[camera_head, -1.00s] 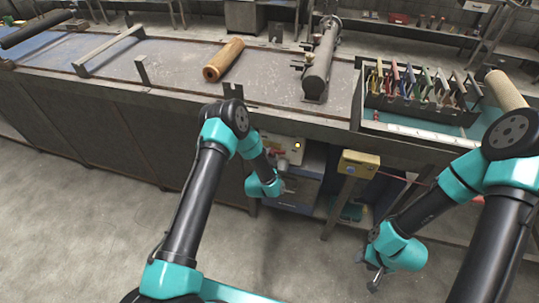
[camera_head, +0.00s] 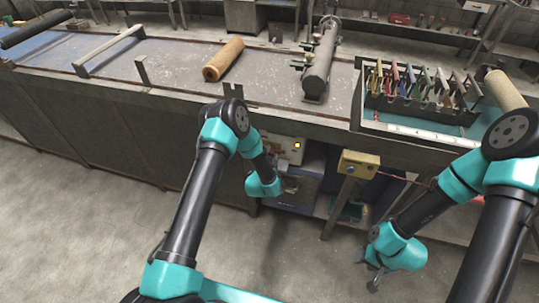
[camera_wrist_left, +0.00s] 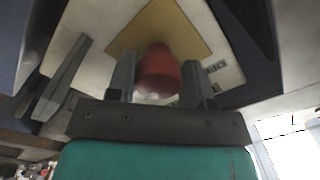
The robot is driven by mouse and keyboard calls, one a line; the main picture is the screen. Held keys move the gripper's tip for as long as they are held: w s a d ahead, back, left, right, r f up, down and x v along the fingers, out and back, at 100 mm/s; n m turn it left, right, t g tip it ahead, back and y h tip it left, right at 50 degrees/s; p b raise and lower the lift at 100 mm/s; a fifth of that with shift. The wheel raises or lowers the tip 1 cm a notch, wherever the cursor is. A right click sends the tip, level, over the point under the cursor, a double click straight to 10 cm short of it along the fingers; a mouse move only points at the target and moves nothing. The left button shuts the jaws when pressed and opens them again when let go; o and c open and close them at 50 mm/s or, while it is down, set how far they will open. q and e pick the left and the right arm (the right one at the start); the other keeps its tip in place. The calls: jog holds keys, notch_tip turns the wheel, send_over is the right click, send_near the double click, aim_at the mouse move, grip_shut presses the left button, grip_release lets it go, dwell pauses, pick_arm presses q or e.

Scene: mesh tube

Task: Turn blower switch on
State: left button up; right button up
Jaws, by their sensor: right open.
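A red rotary knob (camera_wrist_left: 158,72) on a yellow square plate (camera_wrist_left: 185,22) fills the middle of the left wrist view. My left gripper (camera_wrist_left: 160,80) has one finger on each side of the knob, both appearing to touch it. Dark letters, partly hidden, show on the pale panel beside the plate. In the head view, my left gripper (camera_head: 283,168) is at the white control box (camera_head: 291,153) under the bench; its wrist hides the knob there. A small round lamp (camera_head: 297,146) on the box looks whitish. My right gripper (camera_head: 375,277) is low at the right, open and empty.
A yellow box (camera_head: 358,164) is mounted on the bench front, right of the white box. The bench holds an orange-brown roll (camera_head: 223,60), a grey metal cylinder (camera_head: 320,65) and a rack of coloured tools (camera_head: 420,88). The floor in front is clear.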

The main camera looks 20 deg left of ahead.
pick_arm(q)
jog(key=o, duration=0.4)
jog(key=shift+c, duration=0.2)
jog(key=shift+s+f, duration=0.1)
jog(key=shift+s, duration=0.05)
jog(key=s, duration=1.7)
jog(key=shift+a, duration=0.15)
jog(key=shift+s, duration=0.1)
